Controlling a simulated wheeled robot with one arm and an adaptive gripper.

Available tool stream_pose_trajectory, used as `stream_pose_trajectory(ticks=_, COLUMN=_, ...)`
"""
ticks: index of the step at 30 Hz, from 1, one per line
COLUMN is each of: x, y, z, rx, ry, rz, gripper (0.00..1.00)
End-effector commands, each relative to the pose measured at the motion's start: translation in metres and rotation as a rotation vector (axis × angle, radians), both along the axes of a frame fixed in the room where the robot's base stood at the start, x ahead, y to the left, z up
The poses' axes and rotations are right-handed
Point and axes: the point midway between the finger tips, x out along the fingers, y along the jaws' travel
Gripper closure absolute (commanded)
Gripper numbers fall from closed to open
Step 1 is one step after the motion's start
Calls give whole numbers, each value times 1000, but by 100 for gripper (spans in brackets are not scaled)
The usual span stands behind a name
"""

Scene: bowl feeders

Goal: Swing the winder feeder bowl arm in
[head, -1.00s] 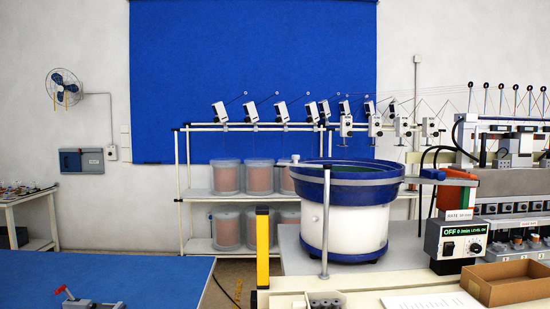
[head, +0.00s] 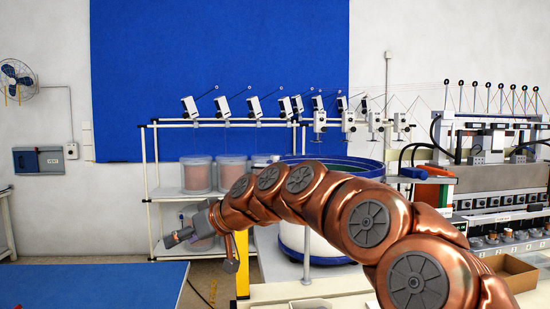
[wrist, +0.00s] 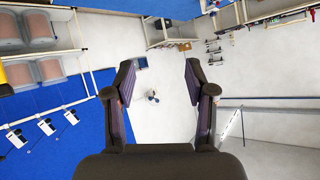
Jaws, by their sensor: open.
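The blue-rimmed white feeder bowl (head: 300,240) stands behind my arm, which hides much of its front and right. Its thin upright post (head: 306,262) shows below my arm. The small bowl arm at the post's top shows only in part, near the bowl's left rim, and my arm covers some of it. My gripper (head: 168,241) is left of the bowl, apart from it, pointing left. In the wrist view my gripper (wrist: 158,80) has its two fingers spread, with nothing between them. The bowl is not visible in that view.
A rack with copper-coloured spools (head: 196,175) stands behind my gripper. A yellow post (head: 242,262) is close below my arm. A blue-topped table (head: 90,285) fills the lower left. An open cardboard box (head: 510,272) and the winder (head: 500,180) are at right.

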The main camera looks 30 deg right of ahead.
Motion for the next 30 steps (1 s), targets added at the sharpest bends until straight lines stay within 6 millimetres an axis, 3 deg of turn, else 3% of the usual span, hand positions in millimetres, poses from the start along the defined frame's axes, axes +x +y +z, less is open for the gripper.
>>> stream_pose_trajectory(ticks=1, x=24, y=-24, z=21, rx=20, ry=-70, rz=-36, gripper=45)
stream_pose_trajectory(ticks=3, x=51, y=-58, z=44, rx=33, ry=-160, rz=-86, gripper=45)
stream_pose_trajectory(ticks=7, x=90, y=-139, z=84, rx=37, ry=-325, rz=-212, gripper=45)
stream_pose_trajectory(ticks=12, x=115, y=-249, z=114, rx=0, ry=-485, rz=-392, gripper=45)
stream_pose_trajectory(ticks=15, x=116, y=-298, z=123, rx=-29, ry=-542, rz=-473, gripper=45)
stream_pose_trajectory(ticks=18, x=115, y=-328, z=128, rx=-52, ry=-575, rz=-527, gripper=45)
stream_pose_trajectory(ticks=21, x=114, y=-343, z=129, rx=-64, ry=-588, rz=-552, gripper=45)
stream_pose_trajectory(ticks=30, x=128, y=-347, z=131, rx=-66, ry=-592, rz=-558, gripper=45)
